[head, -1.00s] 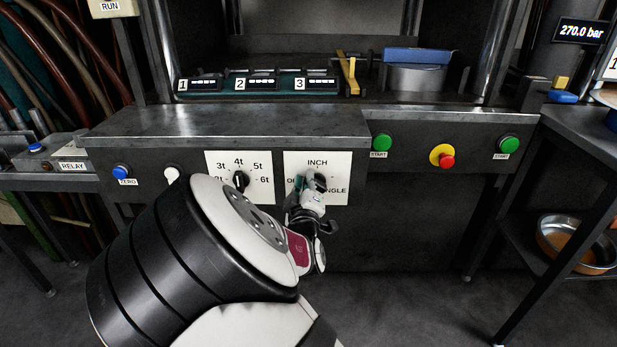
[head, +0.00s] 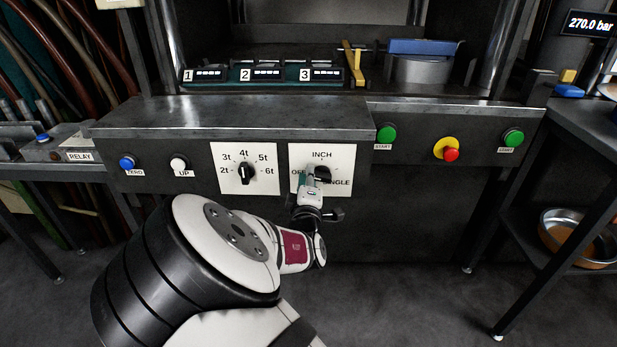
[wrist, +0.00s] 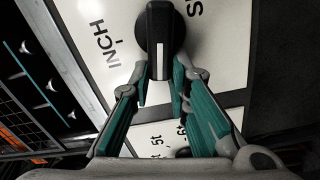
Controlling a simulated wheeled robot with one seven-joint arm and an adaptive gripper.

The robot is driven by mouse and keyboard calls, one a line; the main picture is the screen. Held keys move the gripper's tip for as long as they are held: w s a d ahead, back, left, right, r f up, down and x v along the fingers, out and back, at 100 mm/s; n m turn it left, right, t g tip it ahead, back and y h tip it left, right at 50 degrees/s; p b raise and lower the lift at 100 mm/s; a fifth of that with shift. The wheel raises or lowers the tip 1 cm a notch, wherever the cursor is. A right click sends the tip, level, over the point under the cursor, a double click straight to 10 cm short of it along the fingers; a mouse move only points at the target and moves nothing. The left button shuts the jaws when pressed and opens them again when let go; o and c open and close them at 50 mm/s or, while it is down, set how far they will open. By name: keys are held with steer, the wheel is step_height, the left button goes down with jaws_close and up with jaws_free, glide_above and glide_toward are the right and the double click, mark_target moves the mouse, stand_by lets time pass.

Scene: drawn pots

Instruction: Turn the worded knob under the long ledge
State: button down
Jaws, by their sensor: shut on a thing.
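The worded knob (head: 322,174) is black, on a white plate (head: 347,158) reading INCH at the top, with OFF and SINGLE at the sides partly covered. The plate is on the dark front panel below the long grey ledge (head: 230,116). In the wrist view the knob (wrist: 160,38) is upper centre, its white line running down the picture. My gripper (wrist: 160,100) has its teal-padded fingers close together at the knob's lower end, shut on it. The exact contact is partly hidden. In the head view my gripper (head: 311,181) covers the plate's lower part.
Left of the plate are a tonnage dial (head: 245,173), a white UP button (head: 179,163) and a blue ZERO button (head: 127,162). To the right are green START buttons (head: 387,134) and a red stop button (head: 450,154). The ledge overhangs my gripper.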

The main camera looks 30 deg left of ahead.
steer(key=c, duration=1.5)
jaws_free()
steer(key=v, duration=0.7)
steer(key=shift+s+d, duration=0.2)
steer(key=shift+s, duration=0.05)
